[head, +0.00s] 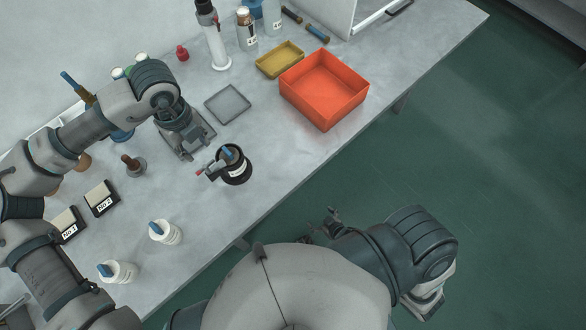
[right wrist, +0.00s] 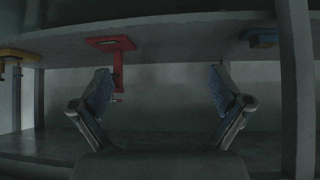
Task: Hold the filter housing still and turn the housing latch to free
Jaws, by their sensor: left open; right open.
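The filter housing (head: 236,167) is a dark round body with a white label and a blue piece on top, standing on the grey table. What looks like its latch (head: 211,167), a grey lever with a red tip, sticks out to the left. My left gripper (head: 198,149) is open and empty, just above and left of the housing in the head view, apart from it. My right gripper is open and empty in the right wrist view (right wrist: 160,88), facing the space under a table. In the head view it is low, off the table's front edge, and partly hidden.
A red-orange bin (head: 324,88), a yellow tray (head: 280,60) and a flat grey tray (head: 228,104) lie behind the housing. White jars (head: 165,232) stand front left. Under the table, a red bracket (right wrist: 118,62) hangs near my right fingers. The table right of the housing is clear.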

